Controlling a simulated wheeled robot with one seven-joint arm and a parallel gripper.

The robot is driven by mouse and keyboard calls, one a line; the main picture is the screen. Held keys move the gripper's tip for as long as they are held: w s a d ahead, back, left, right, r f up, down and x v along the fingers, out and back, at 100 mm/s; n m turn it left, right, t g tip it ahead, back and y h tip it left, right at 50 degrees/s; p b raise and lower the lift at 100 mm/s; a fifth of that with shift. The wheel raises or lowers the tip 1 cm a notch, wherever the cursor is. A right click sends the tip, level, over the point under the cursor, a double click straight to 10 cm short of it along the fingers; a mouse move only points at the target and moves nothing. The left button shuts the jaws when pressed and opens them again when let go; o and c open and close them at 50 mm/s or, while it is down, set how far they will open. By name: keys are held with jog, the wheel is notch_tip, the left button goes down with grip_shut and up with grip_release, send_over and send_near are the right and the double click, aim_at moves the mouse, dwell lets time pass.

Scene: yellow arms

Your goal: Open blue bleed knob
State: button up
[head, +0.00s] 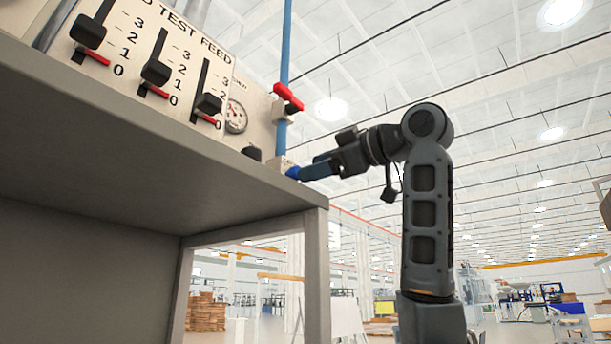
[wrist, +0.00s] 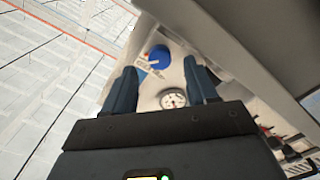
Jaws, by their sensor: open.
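The blue bleed knob (head: 292,172) is on the panel near the foot of the blue pipe, just above the bench's right end. In the wrist view the round blue knob (wrist: 159,56) shows ahead of my fingers, roughly centred between their tips. My gripper (head: 303,172) reaches in from the right with its blue fingers at the knob and partly hides it. In the wrist view my gripper (wrist: 160,68) is open with nothing between its pads. I cannot tell whether a finger touches the knob.
A red valve handle (head: 288,97) sits on the blue pipe (head: 285,50) above. A gauge (head: 236,116) and black slider levers (head: 156,72) are to the left. The grey bench (head: 150,150) lies below left.

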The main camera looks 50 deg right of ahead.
jog(key=s, duration=0.3)
jog(key=shift+s+b, duration=0.3)
jog(key=shift+b, duration=0.05)
dwell(0.3)
